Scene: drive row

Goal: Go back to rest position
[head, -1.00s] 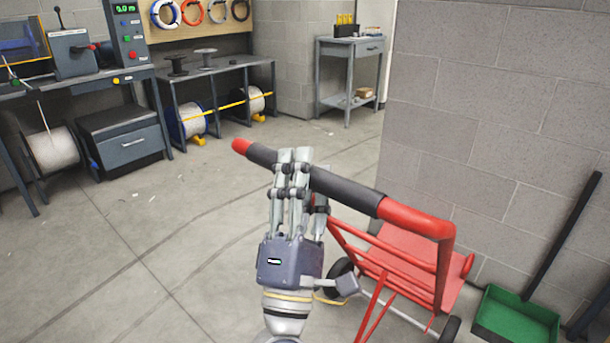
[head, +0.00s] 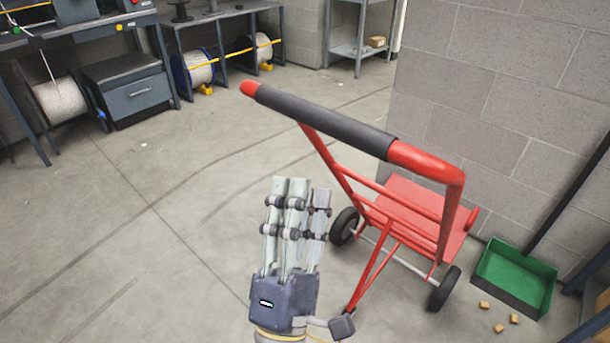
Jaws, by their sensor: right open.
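My right gripper (head: 298,195) is open and empty in the lower middle of the head view, its fingers pointing up and away. It is apart from the red hand truck (head: 408,208), below and in front of its handle. The handle has a dark grey grip sleeve (head: 325,120) and red ends. The hand truck stands on its two black wheels (head: 345,226) and a leg, beside the block wall. My left gripper is not in view.
A green dustpan (head: 515,277) lies right of the hand truck, with several small tan blocks (head: 498,328) in front of it. Workbenches with cable spools (head: 196,68) and a grey cabinet (head: 130,95) line the back left.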

